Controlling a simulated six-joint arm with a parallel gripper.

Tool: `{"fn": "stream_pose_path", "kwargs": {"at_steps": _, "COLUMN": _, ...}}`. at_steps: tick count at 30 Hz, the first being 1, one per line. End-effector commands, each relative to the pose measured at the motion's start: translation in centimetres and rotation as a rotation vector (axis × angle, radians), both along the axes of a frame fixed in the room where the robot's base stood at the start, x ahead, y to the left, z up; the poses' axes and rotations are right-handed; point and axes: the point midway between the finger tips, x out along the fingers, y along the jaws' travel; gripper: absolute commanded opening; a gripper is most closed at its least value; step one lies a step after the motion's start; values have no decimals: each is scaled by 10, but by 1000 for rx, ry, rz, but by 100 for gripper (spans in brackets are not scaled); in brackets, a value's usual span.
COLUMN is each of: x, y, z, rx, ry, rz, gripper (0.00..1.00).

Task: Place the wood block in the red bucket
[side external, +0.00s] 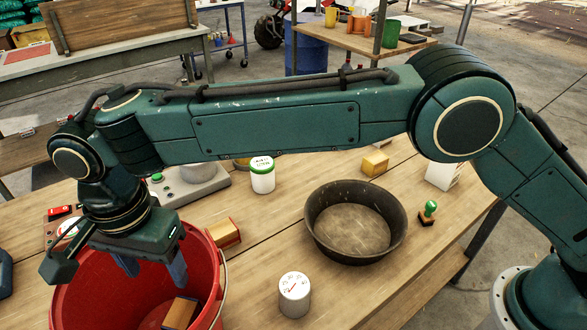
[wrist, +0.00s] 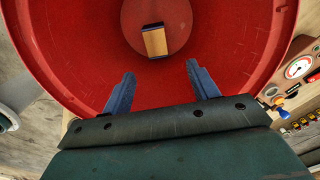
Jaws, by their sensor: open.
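The wood block (wrist: 155,41) lies inside the red bucket (wrist: 60,62), on its bottom in the wrist view. My gripper (wrist: 162,82) is open and empty. Its two fingers are spread apart and point down into the bucket, above the block and apart from it. In the side external view my gripper (side external: 155,270) hangs over the bucket's opening.
A dark round pan (side external: 352,222) stands right of the bucket. A white dial timer (side external: 294,294), a green-lidded white jar (side external: 262,175), an orange-brown box (side external: 224,233), a yellow block (side external: 375,164) and a green-topped stamp (side external: 429,211) stand on the wooden table. Bare tabletop lies between them.

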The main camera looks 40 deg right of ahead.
Motion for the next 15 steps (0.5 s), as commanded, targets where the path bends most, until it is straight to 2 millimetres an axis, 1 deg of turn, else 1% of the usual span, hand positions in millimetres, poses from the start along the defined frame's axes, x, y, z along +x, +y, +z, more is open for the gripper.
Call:
{"fn": "stream_pose_path", "kwargs": {"at_steps": 1, "x": 0, "y": 0, "z": 8, "rx": 2, "ry": -2, "rz": 0, "gripper": 59}}
{"fn": "stream_pose_path", "kwargs": {"at_steps": 6, "x": 0, "y": 0, "z": 24, "rx": 1, "ry": -1, "rz": 0, "gripper": 59}}
{"fn": "stream_pose_path", "kwargs": {"at_steps": 9, "x": 0, "y": 0, "z": 29, "rx": 0, "ry": 0, "rz": 0, "gripper": 59}}
{"fn": "stream_pose_path", "kwargs": {"at_steps": 15, "x": 0, "y": 0, "z": 31, "rx": 0, "ry": 0, "rz": 0, "gripper": 59}}
